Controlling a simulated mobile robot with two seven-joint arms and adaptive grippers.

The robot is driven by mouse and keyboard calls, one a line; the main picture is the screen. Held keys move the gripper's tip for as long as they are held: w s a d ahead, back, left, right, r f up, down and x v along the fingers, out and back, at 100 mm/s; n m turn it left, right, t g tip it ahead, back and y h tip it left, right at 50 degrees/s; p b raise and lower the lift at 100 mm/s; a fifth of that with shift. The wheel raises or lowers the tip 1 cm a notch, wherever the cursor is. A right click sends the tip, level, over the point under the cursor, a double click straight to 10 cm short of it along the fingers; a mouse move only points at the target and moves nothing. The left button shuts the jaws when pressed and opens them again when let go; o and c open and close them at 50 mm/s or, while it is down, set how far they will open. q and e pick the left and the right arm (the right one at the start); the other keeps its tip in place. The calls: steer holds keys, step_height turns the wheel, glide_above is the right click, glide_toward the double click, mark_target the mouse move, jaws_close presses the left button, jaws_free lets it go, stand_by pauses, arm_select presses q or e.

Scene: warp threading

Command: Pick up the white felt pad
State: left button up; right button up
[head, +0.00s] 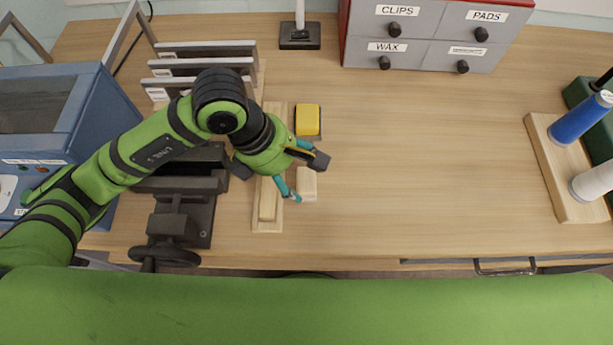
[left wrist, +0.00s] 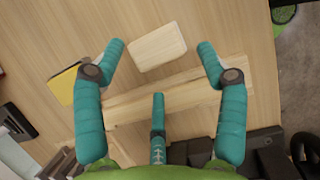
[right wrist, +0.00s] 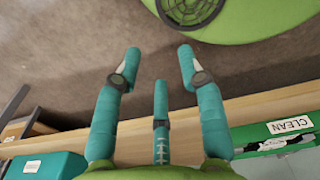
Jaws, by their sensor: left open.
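The pale felt pad (head: 308,185), a small cream-white rounded block, lies on the bench just right of a long wooden strip. It also shows in the left wrist view (left wrist: 158,46). My left gripper (head: 306,177) is above it, and its fingers partly cover it in the head view. In the left wrist view the left gripper (left wrist: 160,48) is open, with a finger on either side of the pad and nothing held. My right gripper (right wrist: 159,55) is open and empty over the floor in front of a bench edge; it does not show in the head view.
The wooden strip (head: 268,213) lies beside the pad, and a yellow block (head: 307,120) lies behind it. A dark vise (head: 184,215) stands left. Labelled drawers (head: 415,50) stand at the back; a spool rack (head: 548,165) stands right. The bench middle is clear.

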mark_target(304, 180)
arm_select(q)
steer(key=b+x, duration=0.1)
steer(key=x, duration=0.3)
steer(key=shift+w+d, duration=0.1)
steer(key=shift+w, duration=0.15)
steer(key=c, duration=1)
steer(key=shift+c, duration=0.2)
arm_select(e)
steer(key=shift+w+a+f, duration=0.1)
steer(key=shift+w+f, duration=0.6)
steer(key=shift+f, duration=0.1)
steer(key=shift+s, duration=0.2)
